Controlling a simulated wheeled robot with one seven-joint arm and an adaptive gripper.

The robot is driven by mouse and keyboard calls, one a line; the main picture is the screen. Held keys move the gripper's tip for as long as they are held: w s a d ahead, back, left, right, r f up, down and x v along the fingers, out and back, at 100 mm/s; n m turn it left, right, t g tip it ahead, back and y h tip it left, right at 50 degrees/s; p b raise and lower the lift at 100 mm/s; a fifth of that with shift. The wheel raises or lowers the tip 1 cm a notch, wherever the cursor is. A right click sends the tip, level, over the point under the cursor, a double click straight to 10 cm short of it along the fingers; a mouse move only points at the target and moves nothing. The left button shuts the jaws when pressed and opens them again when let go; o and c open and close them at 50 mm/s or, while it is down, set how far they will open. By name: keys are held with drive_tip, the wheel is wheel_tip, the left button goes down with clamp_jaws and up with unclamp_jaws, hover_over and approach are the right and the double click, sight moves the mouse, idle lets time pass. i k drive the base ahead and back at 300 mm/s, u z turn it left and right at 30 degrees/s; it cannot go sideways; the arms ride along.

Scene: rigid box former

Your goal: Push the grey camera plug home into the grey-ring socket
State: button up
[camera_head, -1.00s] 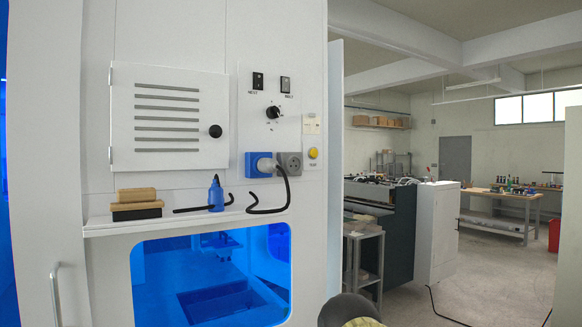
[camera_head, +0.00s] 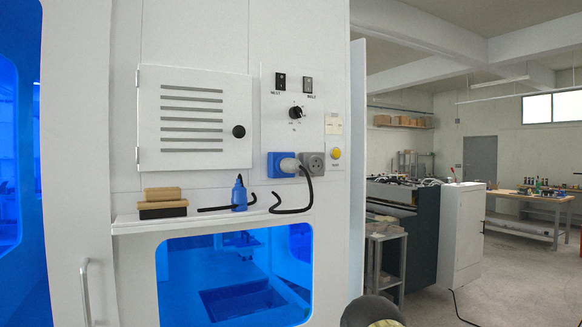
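The grey-ring socket (camera_head: 314,161) is a grey square outlet with a round face on the white machine panel. Left of it, close beside, is a blue socket (camera_head: 275,168). The grey plug (camera_head: 290,165) sticks out in front of the blue socket and overlaps its face; it seems to sit in that socket, though its depth is not clear. Its black cable (camera_head: 309,191) loops down to the ledge. The grey socket's face looks empty. My gripper is not in view.
A blue plug (camera_head: 239,195) stands on the ledge (camera_head: 150,227) with a black cable. A wooden brush (camera_head: 163,204) lies left of it. Switches and a knob (camera_head: 296,113) sit above the sockets, a yellow button (camera_head: 336,153) to the right. A dark rounded part, probably mine, shows at the bottom.

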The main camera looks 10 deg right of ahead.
sight(290, 166)
drive_tip(key=z, duration=3.75)
drive_tip(key=k, duration=2.35)
drive_tip(key=u, duration=1.95)
